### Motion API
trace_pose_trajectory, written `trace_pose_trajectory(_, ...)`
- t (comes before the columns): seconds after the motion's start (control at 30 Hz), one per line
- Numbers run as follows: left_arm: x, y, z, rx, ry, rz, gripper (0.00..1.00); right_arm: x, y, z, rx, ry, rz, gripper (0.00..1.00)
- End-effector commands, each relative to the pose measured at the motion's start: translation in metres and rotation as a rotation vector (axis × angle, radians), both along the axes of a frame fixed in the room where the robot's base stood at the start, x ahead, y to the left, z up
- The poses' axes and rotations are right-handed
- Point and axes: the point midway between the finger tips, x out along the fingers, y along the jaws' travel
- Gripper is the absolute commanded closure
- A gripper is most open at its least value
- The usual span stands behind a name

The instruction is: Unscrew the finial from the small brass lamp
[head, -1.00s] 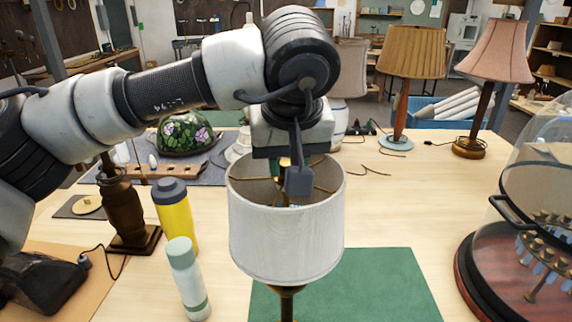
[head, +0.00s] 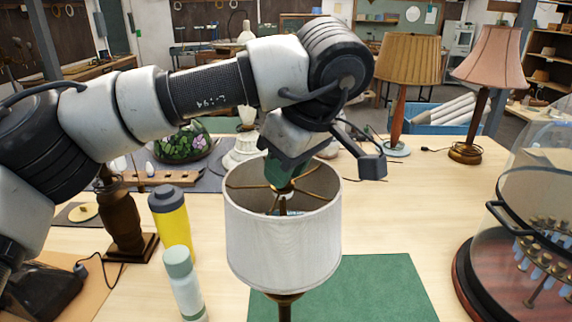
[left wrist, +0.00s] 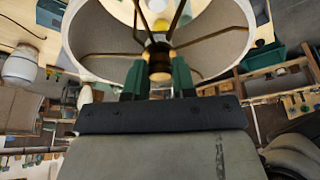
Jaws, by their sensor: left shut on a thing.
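The small brass lamp stands upright in the middle of the table, with a white drum shade (head: 284,245) and a brass stem (head: 286,303) below it. My left gripper (head: 284,184) reaches down to the centre of the shade's open top, where the brass spokes meet. In the left wrist view, its green fingers (left wrist: 158,80) are shut on the brass finial (left wrist: 159,62), one finger on each side. The inside of the shade (left wrist: 100,55) and its spokes show around it. The fingers mostly hide the finial in the head view. My right gripper is not in view.
A green mat (head: 370,290) lies by the lamp. A yellow bottle (head: 172,222) and a pale bottle (head: 184,285) stand close on the left. A glass dome on a wooden base (head: 468,285) is at right. Two shaded lamps (head: 408,65) (head: 487,60) stand behind.

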Motion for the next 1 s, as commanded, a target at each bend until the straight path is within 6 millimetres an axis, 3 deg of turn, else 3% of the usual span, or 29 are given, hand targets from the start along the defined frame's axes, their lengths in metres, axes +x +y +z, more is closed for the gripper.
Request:
trace_pose_trajectory(0.27, 0.001, 0.000, 0.003, 0.002, 0.000, 0.070, 0.95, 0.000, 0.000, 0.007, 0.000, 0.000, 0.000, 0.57)
trace_pose_trajectory(0.5, 0.003, -0.001, 0.005, 0.003, 0.002, 0.431, 0.95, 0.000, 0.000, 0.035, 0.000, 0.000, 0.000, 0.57)
trace_pose_trajectory(0.7, 0.004, -0.001, 0.002, 0.001, 0.002, 0.664, 0.95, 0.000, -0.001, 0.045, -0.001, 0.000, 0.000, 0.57)
trace_pose_trajectory(1.0, 0.004, -0.001, 0.000, 0.000, 0.001, 0.698, 0.95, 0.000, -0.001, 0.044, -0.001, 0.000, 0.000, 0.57)
